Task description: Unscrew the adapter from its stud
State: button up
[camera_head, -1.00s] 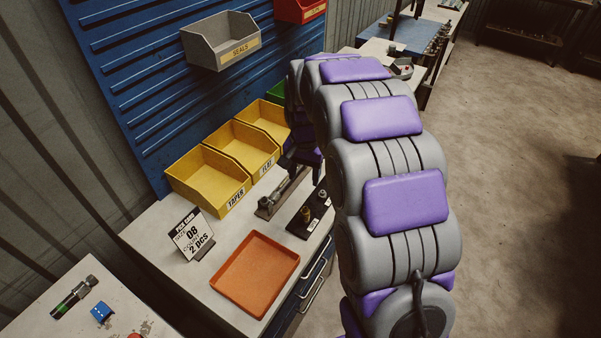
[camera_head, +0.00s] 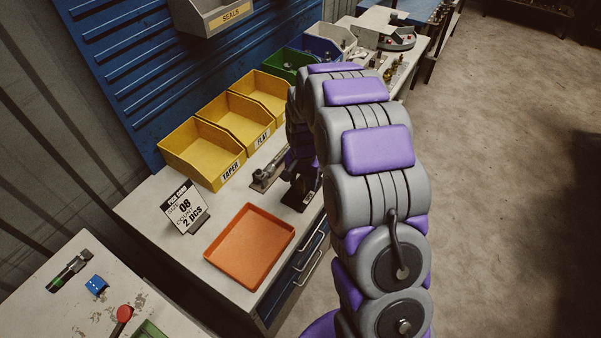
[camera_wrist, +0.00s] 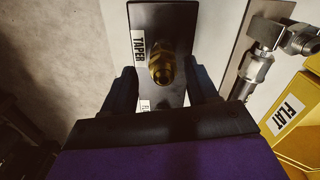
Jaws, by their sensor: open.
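The brass adapter (camera_wrist: 160,66) stands on a dark plate (camera_wrist: 144,15) with a TAPER label, seen from above in the wrist view. A second label on the plate is partly hidden by my gripper. My gripper (camera_wrist: 161,84) is open, with one dark finger on each side of the adapter and a gap to it on both sides. The stud under the adapter cannot be made out. In the head view my arm hides the adapter, and the dark plate (camera_head: 296,201) shows only in part below my gripper (camera_head: 305,187).
A metal fitting (camera_wrist: 256,72) lies on a holder beside the plate. Yellow TAPER (camera_head: 203,153) and FLAT bins (camera_head: 236,124) stand behind. An orange tray (camera_head: 249,245) and a job card (camera_head: 184,208) are nearer on the bench. The tray looks empty.

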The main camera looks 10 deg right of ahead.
jog(key=shift+f, duration=0.45)
jog(key=shift+a, duration=0.75)
jog(key=shift+c, duration=0.7)
jog(key=shift+d, duration=0.45)
jog(key=c, duration=0.9)
jog(key=n, duration=0.6)
jog(key=shift+a, duration=0.25)
grip_shut()
jog(key=n, duration=0.3)
jog(key=shift+a+n, duration=0.1)
jog(key=shift+n, duration=0.3)
jog(key=n, duration=0.3)
jog(key=shift+n, duration=0.4)
jog(key=n, duration=0.5)
jog(key=shift+s+a+r, duration=0.1)
jog(key=shift+a, duration=0.1)
jog(key=n, duration=0.3)
jog(key=shift+s+n, duration=0.1)
jog(key=shift+n, duration=0.2)
jog(key=n, duration=0.3)
jog(key=shift+n, duration=0.3)
jog(key=n, duration=0.4)
jog(key=shift+s, duration=0.15)
jog(key=o, duration=0.9)
grip_release()
jog(key=shift+d, duration=0.1)
